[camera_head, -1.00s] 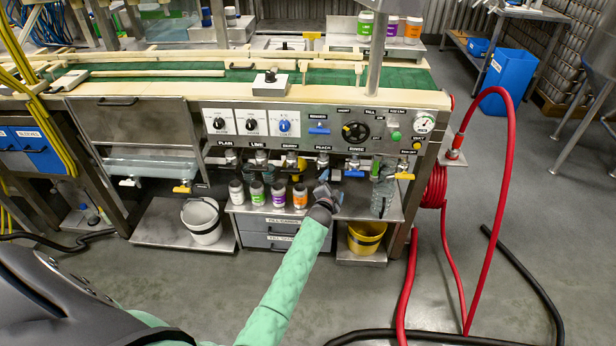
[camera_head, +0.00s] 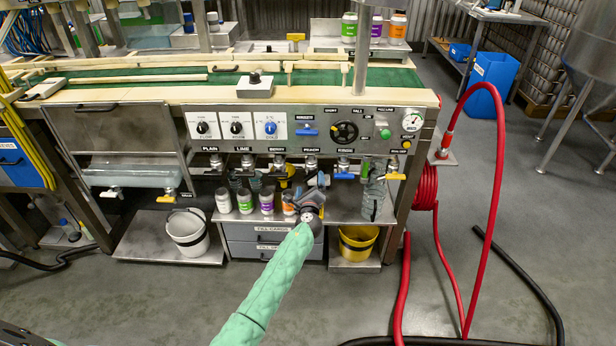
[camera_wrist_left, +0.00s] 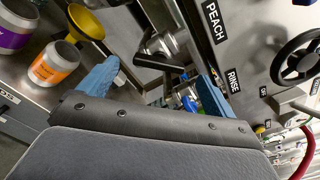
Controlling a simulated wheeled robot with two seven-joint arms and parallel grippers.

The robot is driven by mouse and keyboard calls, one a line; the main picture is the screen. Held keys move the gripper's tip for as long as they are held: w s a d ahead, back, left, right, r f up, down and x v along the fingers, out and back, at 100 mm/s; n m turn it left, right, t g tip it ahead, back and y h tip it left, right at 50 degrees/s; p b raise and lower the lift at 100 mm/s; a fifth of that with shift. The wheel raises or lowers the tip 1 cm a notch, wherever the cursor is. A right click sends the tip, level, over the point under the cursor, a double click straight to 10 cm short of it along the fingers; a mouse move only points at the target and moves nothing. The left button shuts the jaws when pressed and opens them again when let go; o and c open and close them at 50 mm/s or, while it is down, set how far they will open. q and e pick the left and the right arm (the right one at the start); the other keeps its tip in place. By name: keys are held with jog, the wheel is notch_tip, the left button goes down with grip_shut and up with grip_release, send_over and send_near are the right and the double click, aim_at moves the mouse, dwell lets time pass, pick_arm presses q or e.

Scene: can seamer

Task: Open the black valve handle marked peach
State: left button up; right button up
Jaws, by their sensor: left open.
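The peach valve (camera_head: 311,163) hangs below the panel under the PEACH label (camera_head: 312,150). In the left wrist view the PEACH label (camera_wrist_left: 214,22) is at the top, and the valve's black handle (camera_wrist_left: 160,62) extends crosswise below its metal body (camera_wrist_left: 160,43). My left gripper (camera_head: 313,197) is just below and in front of the peach valve. In the left wrist view its blue fingers (camera_wrist_left: 160,72) are spread apart, with the black handle between and beyond their tips; I cannot tell any contact. My right gripper is out of view.
A blue-handled rinse valve (camera_head: 344,175) is just right of the peach one. Several jars (camera_head: 245,201) stand on the shelf left of my gripper. A yellow funnel (camera_wrist_left: 84,22) stands above an orange-labelled jar (camera_wrist_left: 53,65). A yellow bucket (camera_head: 356,244) sits lower right.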

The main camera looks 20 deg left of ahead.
aim_at(310, 178)
pick_arm(q)
jog(key=shift+x, duration=2.9)
jog(key=shift+f, duration=0.1)
jog(key=c, duration=1)
